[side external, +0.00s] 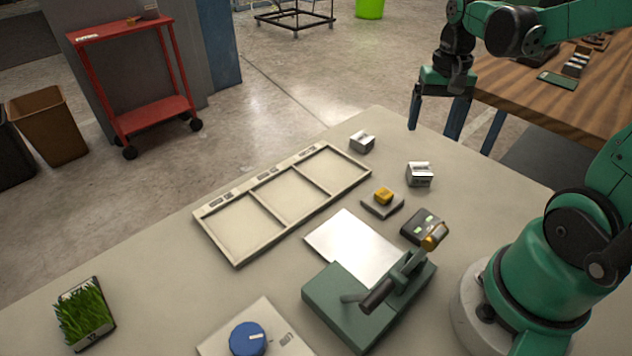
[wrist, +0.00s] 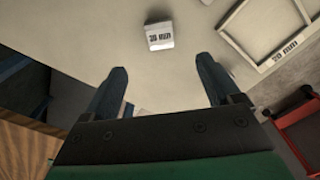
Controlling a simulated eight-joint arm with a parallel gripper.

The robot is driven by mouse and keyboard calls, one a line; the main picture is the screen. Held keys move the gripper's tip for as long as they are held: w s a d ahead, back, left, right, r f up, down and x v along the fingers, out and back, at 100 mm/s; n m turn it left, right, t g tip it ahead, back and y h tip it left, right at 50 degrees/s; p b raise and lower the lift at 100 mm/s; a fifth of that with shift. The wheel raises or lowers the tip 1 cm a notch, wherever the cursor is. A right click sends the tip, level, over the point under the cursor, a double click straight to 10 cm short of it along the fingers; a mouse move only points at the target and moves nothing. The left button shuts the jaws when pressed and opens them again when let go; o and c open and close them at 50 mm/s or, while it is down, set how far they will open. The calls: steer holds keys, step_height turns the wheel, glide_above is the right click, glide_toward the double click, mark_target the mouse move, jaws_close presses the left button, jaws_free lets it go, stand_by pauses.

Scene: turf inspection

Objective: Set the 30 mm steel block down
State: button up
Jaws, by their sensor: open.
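A steel block (wrist: 159,38) with a small label that looks like 30 mm stands on the bench in the wrist view, beyond my fingertips. It appears to be the nearer right block (side external: 420,175) in the side view. A second steel block (side external: 362,141) stands near the tray's far end; its label is unreadable. My gripper (side external: 432,131) is open and empty, raised near the bench's far edge, apart from both blocks. In the wrist view its two fingers (wrist: 162,65) are spread with nothing between them. A three-compartment tray (side external: 236,262) lies empty on the bench.
A yellow-knobbed plate (side external: 383,203), a dark device (side external: 421,227), a white sheet (side external: 350,247) and a green lever fixture (side external: 340,310) crowd the bench right of the tray. A blue knob (side external: 248,338) and grass sample (side external: 84,314) are at the front. The left bench is mostly clear.

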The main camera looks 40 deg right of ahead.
steer(key=w+a+r+n+t, duration=0.2)
steer(key=a+n+t, duration=0.5)
steer(key=a, duration=0.7)
steer(key=shift+a+r+n, duration=0.15)
steer(key=shift+a+n, duration=0.2)
steer(key=shift+n, duration=0.65)
steer(key=shift+w, duration=0.1)
